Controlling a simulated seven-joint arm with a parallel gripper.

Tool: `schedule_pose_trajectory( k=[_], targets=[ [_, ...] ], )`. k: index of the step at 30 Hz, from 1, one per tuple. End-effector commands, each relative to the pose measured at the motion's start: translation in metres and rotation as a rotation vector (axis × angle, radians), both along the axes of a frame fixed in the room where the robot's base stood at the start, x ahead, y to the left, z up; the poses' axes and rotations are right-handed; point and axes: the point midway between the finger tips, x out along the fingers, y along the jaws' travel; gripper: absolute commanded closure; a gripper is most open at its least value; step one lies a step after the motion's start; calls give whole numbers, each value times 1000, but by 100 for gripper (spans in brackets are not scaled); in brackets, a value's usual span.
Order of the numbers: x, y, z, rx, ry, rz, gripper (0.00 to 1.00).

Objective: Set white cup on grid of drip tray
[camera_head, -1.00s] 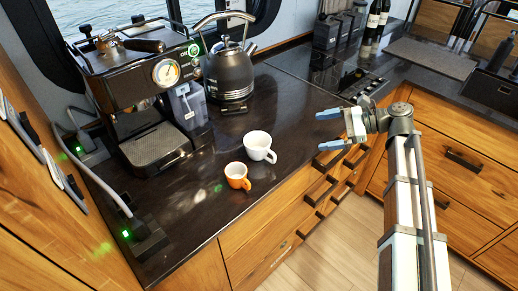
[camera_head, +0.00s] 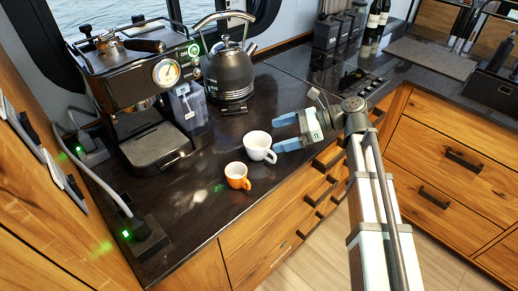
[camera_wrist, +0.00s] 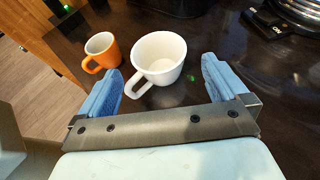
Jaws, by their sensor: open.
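The white cup (camera_head: 258,146) stands upright and empty on the dark counter. In the wrist view the white cup (camera_wrist: 158,58) sits just ahead of and between the fingers, its handle pointing back toward my gripper. My gripper (camera_head: 277,133) is open, with blue fingers pointing left at the cup; its fingertips also show in the wrist view (camera_wrist: 160,75). The drip tray (camera_head: 157,145) lies at the base of the black espresso machine (camera_head: 130,70), left of the cup, and its grid is bare.
An orange cup (camera_head: 237,176) stands close beside the white cup, also seen in the wrist view (camera_wrist: 103,52). A dark kettle (camera_head: 230,75) stands behind, right of the machine. Counter between the cups and the tray is clear.

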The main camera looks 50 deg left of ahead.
Motion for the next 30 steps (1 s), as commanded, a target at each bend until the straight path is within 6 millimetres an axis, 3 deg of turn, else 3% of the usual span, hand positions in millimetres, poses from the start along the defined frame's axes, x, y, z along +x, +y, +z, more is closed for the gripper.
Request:
schedule_pose_trajectory(
  k=[8, 18, 26, 30],
  targets=[
    [-8, 7, -5, 0, 0, 0, 0],
    [-36, 31, -21, 0, -1, -2, 0],
    [-38, 34, -22, 0, -2, -3, 0],
    [-38, 34, -22, 0, -2, -3, 12]
  ],
)
